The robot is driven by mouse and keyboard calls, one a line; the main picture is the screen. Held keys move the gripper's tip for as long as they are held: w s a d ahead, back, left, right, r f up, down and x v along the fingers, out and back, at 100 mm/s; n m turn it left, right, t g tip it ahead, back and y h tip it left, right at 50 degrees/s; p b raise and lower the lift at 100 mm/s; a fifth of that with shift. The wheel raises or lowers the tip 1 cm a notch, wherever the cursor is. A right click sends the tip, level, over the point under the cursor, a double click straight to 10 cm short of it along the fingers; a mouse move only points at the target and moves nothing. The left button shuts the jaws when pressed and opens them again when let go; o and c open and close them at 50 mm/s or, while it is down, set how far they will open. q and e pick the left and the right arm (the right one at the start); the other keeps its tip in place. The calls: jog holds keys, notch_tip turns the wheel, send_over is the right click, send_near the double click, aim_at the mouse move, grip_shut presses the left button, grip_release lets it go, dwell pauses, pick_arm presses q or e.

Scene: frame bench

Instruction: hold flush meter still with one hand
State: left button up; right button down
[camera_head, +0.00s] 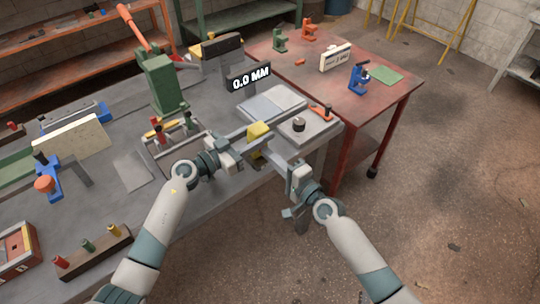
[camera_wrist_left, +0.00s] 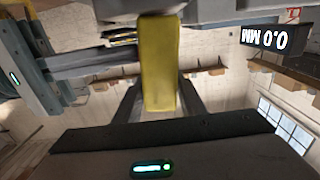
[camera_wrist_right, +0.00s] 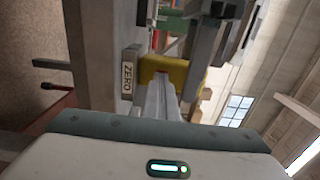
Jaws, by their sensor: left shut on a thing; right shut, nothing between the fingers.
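A dark display reading "0.0 MM" (camera_head: 249,77) stands above the bench; it also shows in the left wrist view (camera_wrist_left: 264,38). A yellow block (camera_head: 258,132) sits at the bench's front edge, by a grey bar. I take it as the flush meter's grip, though its link to the display is hidden. My left gripper (camera_wrist_left: 158,100) is shut on the yellow block (camera_wrist_left: 159,65). My right gripper (camera_wrist_right: 162,92) is shut and empty, its fingertips close to the yellow block (camera_wrist_right: 178,70); contact is unclear. A plate marked "ZERO" (camera_wrist_right: 127,82) is left of its fingers.
The grey bench (camera_head: 215,205) carries a green press (camera_head: 163,85), a light plate (camera_head: 272,102) and a small dark knob (camera_head: 298,124) near the grippers. A red table (camera_head: 385,95) with blue, green and orange tools stands behind right.

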pick_arm(q)
jog(key=shift+s+d+f, duration=0.25)
jog(key=shift+f, duration=0.25)
jog(key=shift+c, duration=0.2)
pick_arm(e)
jog(key=shift+s+d+r, duration=0.1)
jog(key=shift+s+d, duration=0.1)
jog(key=shift+s, duration=0.2)
pick_arm(q)
jog(key=shift+w+a+r, duration=0.2)
jog(key=shift+r, duration=0.05)
pick_arm(e)
jog(key=v, duration=1.3)
jog(key=shift+w, duration=0.1)
pick_arm(q)
jog(key=o, duration=1.2)
jog(key=v, duration=1.2)
pick_arm(e)
jog(key=shift+d, duration=0.1)
